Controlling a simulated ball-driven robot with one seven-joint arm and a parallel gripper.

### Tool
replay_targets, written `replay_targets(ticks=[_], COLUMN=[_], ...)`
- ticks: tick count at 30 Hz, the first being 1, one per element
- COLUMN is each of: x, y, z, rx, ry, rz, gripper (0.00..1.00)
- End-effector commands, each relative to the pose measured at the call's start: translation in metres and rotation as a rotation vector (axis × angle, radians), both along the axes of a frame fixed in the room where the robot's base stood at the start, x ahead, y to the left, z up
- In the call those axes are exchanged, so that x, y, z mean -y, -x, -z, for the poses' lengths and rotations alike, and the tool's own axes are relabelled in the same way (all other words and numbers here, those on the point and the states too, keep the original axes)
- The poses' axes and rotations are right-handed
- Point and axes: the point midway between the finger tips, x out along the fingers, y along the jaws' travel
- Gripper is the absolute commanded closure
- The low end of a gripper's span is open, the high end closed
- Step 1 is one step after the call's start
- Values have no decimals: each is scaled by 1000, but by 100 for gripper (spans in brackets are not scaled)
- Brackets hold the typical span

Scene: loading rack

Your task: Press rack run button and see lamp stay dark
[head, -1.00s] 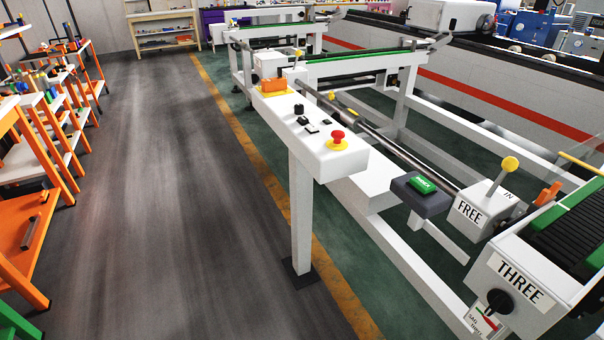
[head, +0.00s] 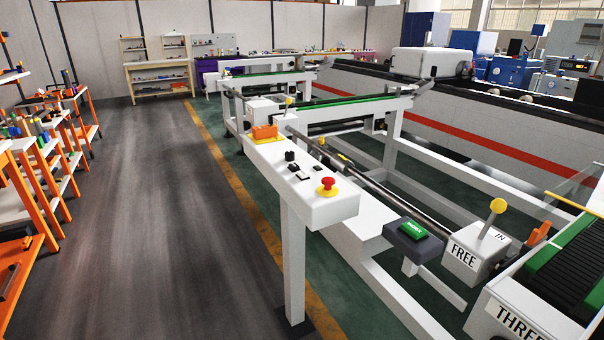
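A white control box (head: 333,209) on a post stands in the middle. It carries a red mushroom button (head: 327,184) on a yellow base, small black controls (head: 291,156) and an orange block (head: 264,132) on a yellow plate. A green labelled button (head: 411,229) sits on a dark grey box (head: 429,245) on the white frame; its lettering is too small to read. Which control is the run button I cannot tell. I cannot identify a lamp or see one lit. My gripper is not in view.
A white box marked FREE (head: 474,258) has a yellow-knobbed lever (head: 498,206). A white unit marked THREE (head: 517,318) stands at lower right. Orange-framed shelves (head: 35,190) stand at left. The grey floor (head: 150,230) between shelves and rack is clear.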

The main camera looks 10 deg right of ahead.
Motion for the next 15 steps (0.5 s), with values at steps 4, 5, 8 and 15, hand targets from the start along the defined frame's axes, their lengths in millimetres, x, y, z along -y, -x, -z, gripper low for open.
replay_targets(ticks=[4, 5, 8, 15], x=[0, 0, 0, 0], y=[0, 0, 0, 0], z=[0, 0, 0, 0], rx=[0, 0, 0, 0], ry=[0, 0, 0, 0], rz=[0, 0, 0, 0], gripper=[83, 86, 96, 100])
